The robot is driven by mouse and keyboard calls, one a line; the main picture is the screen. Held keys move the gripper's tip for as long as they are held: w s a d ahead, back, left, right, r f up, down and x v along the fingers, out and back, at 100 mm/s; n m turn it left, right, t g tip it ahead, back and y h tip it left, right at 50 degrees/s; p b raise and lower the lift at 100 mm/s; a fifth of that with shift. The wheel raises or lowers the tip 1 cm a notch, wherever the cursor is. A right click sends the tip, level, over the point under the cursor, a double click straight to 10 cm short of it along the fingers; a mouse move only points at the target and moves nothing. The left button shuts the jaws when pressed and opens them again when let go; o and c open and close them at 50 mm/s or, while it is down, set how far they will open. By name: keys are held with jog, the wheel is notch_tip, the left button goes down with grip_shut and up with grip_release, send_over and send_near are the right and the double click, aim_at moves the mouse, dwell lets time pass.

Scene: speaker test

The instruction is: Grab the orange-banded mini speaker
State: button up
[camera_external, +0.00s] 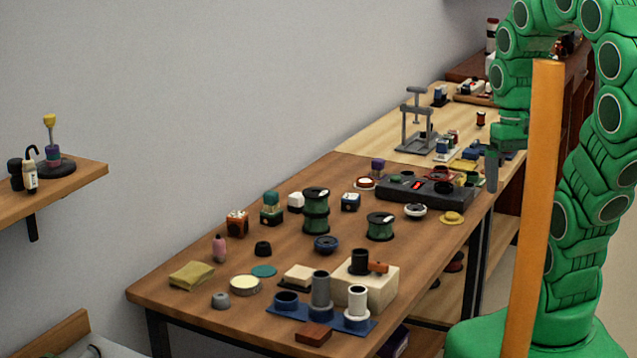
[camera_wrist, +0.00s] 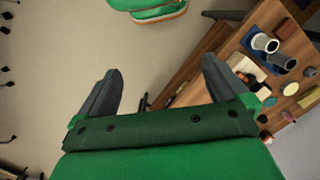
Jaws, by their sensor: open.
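A small cube (camera_external: 237,223) with orange and dark parts sits on the near brown bench, left of a teal-topped block. It is the likeliest orange-banded mini speaker, but its band is too small to make out surely. A small orange-and-dark cylinder (camera_external: 481,118) stands far back on the pale bench. My gripper (camera_wrist: 160,85) is open and empty, its two dark fingers wide apart over bare floor in the wrist view. In the external view its grey finger (camera_external: 492,170) hangs near the bench's right edge, well away from the cube. I cannot pick out the speaker in the wrist view.
The brown bench (camera_external: 190,278) is crowded with green spools (camera_external: 316,210), a dark panel (camera_external: 428,191) and a blue tray with grey cylinders (camera_external: 321,289). A grey press frame (camera_external: 417,120) stands farther back. An orange post (camera_external: 535,200) rises before my arm.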

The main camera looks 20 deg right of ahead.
jog(key=s, duration=0.2)
jog(key=s+f, duration=0.1)
jog(key=shift+d+f, duration=0.1)
jog(key=shift+d, duration=0.25)
jog(key=c, duration=0.4)
jog(key=shift+c, duration=0.2)
jog(key=shift+w, duration=0.15)
